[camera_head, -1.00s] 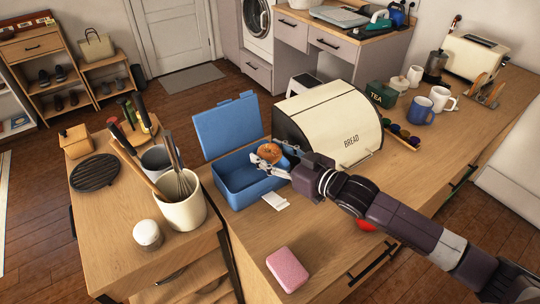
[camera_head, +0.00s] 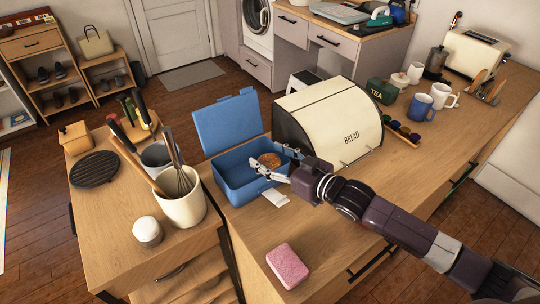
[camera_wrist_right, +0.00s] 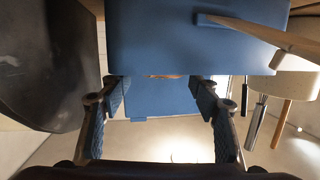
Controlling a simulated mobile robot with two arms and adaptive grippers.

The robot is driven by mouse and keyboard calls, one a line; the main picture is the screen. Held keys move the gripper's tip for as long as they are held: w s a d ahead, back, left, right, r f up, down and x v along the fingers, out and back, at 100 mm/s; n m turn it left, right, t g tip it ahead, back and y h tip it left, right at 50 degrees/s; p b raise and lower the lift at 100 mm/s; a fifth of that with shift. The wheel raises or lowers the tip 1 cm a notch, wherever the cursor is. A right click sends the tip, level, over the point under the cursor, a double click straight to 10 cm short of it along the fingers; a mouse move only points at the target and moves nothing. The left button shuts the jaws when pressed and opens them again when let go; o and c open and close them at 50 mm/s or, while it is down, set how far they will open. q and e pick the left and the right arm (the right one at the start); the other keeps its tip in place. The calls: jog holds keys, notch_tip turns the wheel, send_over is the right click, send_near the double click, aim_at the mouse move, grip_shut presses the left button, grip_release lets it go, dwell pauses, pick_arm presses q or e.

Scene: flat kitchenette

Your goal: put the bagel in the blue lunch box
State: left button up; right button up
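The bagel (camera_head: 269,159) is brown and round, and it shows inside the open blue lunch box (camera_head: 237,196) in the head view, near the box's back right. The box's lid (camera_head: 228,124) stands raised at the back. My right gripper (camera_head: 274,164) is at the box's right side, its fingers spread over the rim and apart from each other. In the right wrist view the fingers (camera_wrist_right: 160,112) are wide apart with nothing gripped between them. Only a thin brownish sliver shows past the blue box edge there. My left gripper is not in view.
The cream bread box (camera_head: 331,117) stands close behind and right of the lunch box. A utensil pot (camera_head: 184,208) stands to its left. A small white piece (camera_head: 274,197) lies in front, and a pink sponge (camera_head: 288,266) farther forward. The front counter is mostly clear.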

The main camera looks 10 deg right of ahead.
jog(key=shift+o, duration=1)
jog(key=shift+r, duration=0.25)
jog(key=b+v, duration=0.1)
jog(key=v, duration=1.1)
jog(key=shift+r+b, duration=0.4)
jog(key=shift+r, duration=0.1)
